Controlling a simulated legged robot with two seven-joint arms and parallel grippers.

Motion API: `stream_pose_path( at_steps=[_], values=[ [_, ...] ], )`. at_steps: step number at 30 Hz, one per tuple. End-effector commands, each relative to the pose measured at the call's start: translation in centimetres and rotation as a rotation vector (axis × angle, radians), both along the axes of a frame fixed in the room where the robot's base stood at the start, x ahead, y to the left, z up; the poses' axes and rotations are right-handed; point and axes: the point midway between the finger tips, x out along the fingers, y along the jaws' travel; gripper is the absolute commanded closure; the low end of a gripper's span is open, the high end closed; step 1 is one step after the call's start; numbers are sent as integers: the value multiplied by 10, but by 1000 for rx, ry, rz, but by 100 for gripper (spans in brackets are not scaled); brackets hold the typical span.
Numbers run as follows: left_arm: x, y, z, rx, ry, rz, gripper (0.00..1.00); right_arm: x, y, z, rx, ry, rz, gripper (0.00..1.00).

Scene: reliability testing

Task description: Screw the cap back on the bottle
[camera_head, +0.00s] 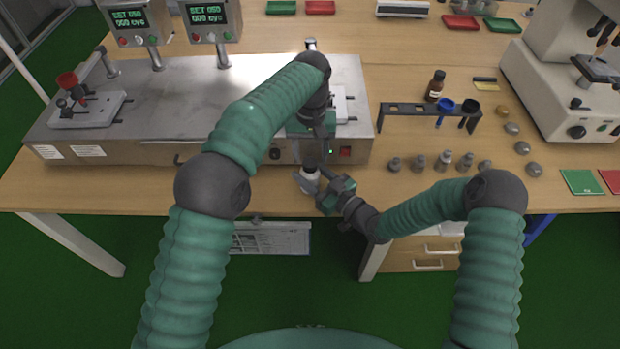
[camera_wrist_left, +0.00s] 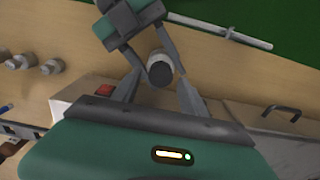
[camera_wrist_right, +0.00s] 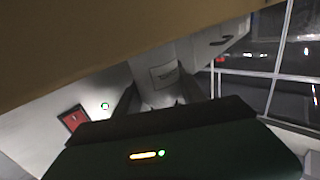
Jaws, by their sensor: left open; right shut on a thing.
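A small white bottle (camera_head: 309,174) is held above the bench's front edge, in front of the steel machine. My right gripper (camera_head: 322,183) is shut on it from the right. My left gripper (camera_head: 311,165) points down over the bottle. In the left wrist view my left gripper (camera_wrist_left: 160,80) is open, its fingers on either side of a round dark-topped end (camera_wrist_left: 160,73). I cannot tell whether this dark top is the cap or the open neck, nor whether the fingers touch it.
The steel machine (camera_head: 210,100) stands close behind my grippers. A dark rack (camera_head: 400,108) with a brown bottle (camera_head: 435,86) behind it is to the right. Several grey weights (camera_head: 419,162) stand in front of the rack. A white microscope (camera_head: 565,80) stands far right.

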Motion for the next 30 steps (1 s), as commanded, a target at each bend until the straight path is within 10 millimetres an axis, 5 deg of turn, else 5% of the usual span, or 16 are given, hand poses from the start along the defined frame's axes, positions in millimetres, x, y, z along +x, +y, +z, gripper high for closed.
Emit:
stream_pose_path(
  at_steps=[6, 14, 26, 30],
  values=[
    [0, 1, -20, 0, 1, 1, 49, 0, 0, 0, 0, 0, 0, 100],
    [0, 0, -22, 0, -1, 1, 49, 0, 0, 0, 0, 0, 0, 100],
    [0, 0, -21, -1, 0, 0, 100, 0, 0, 0, 0, 0, 0, 100],
    [0, 0, -21, -1, 0, 0, 100, 0, 0, 0, 0, 0, 1, 100]
  ],
)
